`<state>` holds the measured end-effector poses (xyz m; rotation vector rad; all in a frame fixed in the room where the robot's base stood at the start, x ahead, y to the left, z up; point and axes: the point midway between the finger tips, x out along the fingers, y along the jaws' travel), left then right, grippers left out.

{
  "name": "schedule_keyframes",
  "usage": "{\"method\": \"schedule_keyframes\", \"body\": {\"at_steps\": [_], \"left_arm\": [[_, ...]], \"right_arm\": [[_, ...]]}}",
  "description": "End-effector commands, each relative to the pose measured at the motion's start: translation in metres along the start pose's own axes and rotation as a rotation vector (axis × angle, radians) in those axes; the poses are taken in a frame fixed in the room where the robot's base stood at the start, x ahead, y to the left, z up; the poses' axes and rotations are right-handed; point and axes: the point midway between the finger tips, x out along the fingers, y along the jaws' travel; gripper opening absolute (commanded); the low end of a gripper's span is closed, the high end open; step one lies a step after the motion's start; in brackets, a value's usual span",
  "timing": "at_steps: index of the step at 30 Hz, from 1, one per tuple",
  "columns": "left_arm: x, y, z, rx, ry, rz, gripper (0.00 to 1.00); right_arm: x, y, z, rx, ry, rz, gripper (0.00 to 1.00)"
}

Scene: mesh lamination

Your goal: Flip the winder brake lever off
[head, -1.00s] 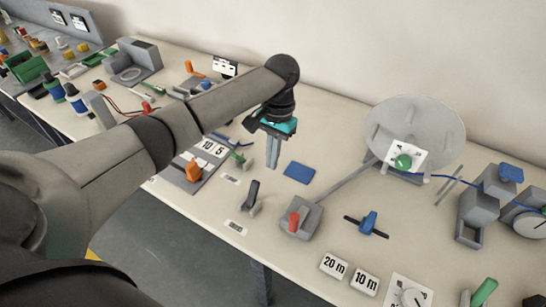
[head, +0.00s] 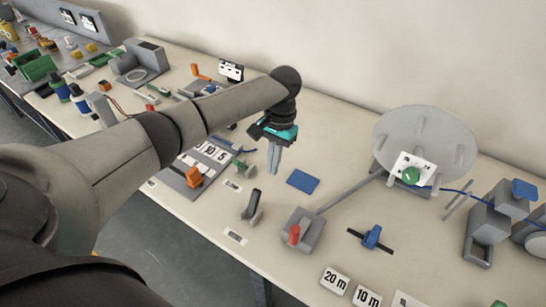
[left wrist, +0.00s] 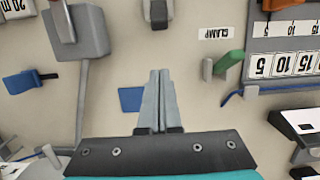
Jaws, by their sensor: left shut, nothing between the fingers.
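My left gripper (head: 274,158) points down over the table, its fingers shut and empty. It hangs above the table, behind the black upright lever and left of the blue pad. The black lever (head: 252,204) stands on a small grey bracket near the front edge; the left wrist view shows it at the top (left wrist: 159,12). A red-handled lever (head: 294,234) stands upright on a grey block (head: 312,226), whose long bar runs to the round grey winder disc (head: 425,130). The frames do not show which lever is labelled as the brake. My right gripper is out of view.
A green lever (left wrist: 229,62) stands by a CLAMP label (left wrist: 217,33). A flat blue pad (head: 302,181) lies right of my gripper. A blue knob (head: 371,236) sits right of the grey block. Bare table surrounds the black lever.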

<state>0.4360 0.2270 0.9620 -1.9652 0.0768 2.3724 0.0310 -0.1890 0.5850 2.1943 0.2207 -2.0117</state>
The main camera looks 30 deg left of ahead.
Motion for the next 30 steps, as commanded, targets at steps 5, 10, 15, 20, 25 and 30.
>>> {"method": "schedule_keyframes", "body": {"at_steps": [5, 10, 15, 20, 25, 30], "left_arm": [[0.043, 0.000, 0.001, -0.001, -0.004, -0.001, 0.00], [0.047, -0.001, 0.011, 0.002, 0.002, -0.002, 0.00], [0.042, 0.000, 0.026, 0.002, 0.000, -0.001, 0.00], [0.039, 0.000, 0.035, 0.001, 0.001, -0.002, 0.00], [0.039, 0.000, 0.038, 0.001, 0.000, -0.002, 0.00], [0.039, 0.000, 0.038, 0.001, 0.000, -0.002, 0.00]], "right_arm": [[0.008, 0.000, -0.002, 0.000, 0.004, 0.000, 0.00], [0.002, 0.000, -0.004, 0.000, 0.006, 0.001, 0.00], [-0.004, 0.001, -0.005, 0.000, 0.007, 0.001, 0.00], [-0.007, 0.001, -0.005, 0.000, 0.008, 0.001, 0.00], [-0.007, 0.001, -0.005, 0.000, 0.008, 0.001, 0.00], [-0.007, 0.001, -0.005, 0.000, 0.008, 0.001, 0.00]]}}
